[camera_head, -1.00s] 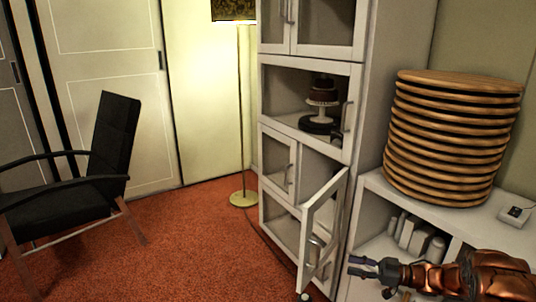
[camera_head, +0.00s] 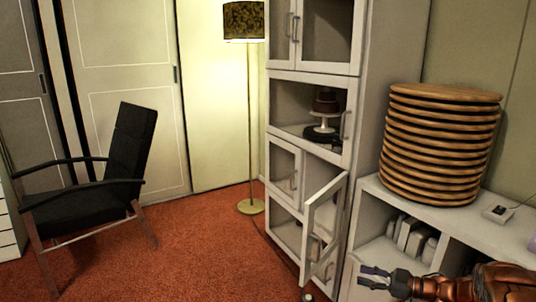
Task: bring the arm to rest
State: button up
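My copper-coloured arm reaches in from the lower right corner. My gripper (camera_head: 369,276) points left, in front of the low white shelf (camera_head: 466,228). Its two dark fingers stand apart with nothing seen between them. A dark round base (camera_head: 322,137) lies beneath the stand.
A lower cabinet door (camera_head: 326,230) hangs open, left of my gripper. A stack of round wooden boards (camera_head: 440,145) and a small device (camera_head: 497,213) stand on the shelf. A black chair (camera_head: 129,150) and floor lamp (camera_head: 249,125) stand left. Red carpet (camera_head: 200,245) is clear between.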

jog(key=w+d+r+m+t+h, duration=0.45)
jog(key=w+d+r+h, duration=0.35)
jog(key=w+h, duration=0.25)
jog(key=s+d+r+m+g+h, duration=0.1)
jog(key=s+d+r+m+h, duration=0.45)
jog(key=r+h, duration=0.25)
jog(key=s+a+f+m+g+y, duration=0.1)
jog(key=s+a+g, duration=0.4)
jog(key=s+a, duration=0.75)
jog(key=s+a+f+m+g+y, duration=0.15)
jog(key=s+a+g, duration=0.3)
jog(key=s, duration=1.55)
jog(key=s+a+f+m+g+y, duration=0.15)
jog(key=s+a+g, duration=0.25)
jog(key=s+a, duration=0.85)
jog(key=s+d+r+p, duration=0.1)
jog(key=s+r+p, duration=0.1)
jog(key=r+p, duration=0.9)
jog(key=s+d+r+n+p, duration=0.1)
jog(key=s+d+r+p, duration=0.1)
jog(key=r+p, duration=0.8)
jog(key=shift+s+d+r+p, duration=0.35)
jog(key=shift+s+r, duration=0.2)
jog(key=shift+r, duration=0.4)
